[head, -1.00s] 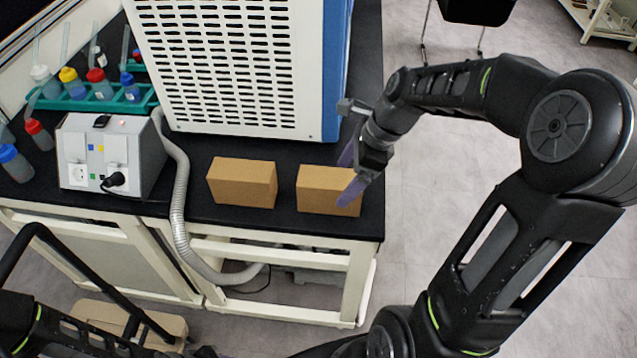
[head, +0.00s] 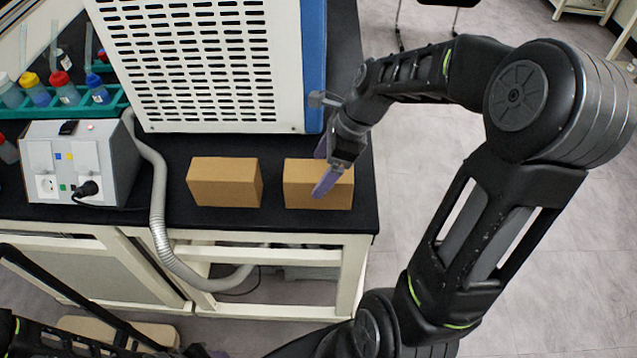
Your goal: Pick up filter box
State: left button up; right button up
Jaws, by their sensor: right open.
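Two plain brown cardboard boxes stand side by side on the black bench top, a left box (head: 225,182) and a right box (head: 303,191). I cannot tell which one is named the filter box. My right gripper (head: 323,165) is open at the right box, with one purple finger in front of its near face and the other towards its far side. The gripper hides part of the box's right half. I cannot tell whether the fingers touch it. My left gripper (head: 214,353) shows only as a sliver at the bottom edge.
A white and blue machine with a slotted panel (head: 190,60) stands close behind the boxes. A grey power unit (head: 80,160) and a corrugated hose (head: 158,205) are to the left, with a green bottle rack (head: 60,110) behind. The bench's right edge is close to the right box.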

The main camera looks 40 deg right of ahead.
jog(key=shift+x, duration=2.6)
jog(key=shift+d+f, duration=0.1)
jog(key=shift+f, duration=0.2)
grip_shut()
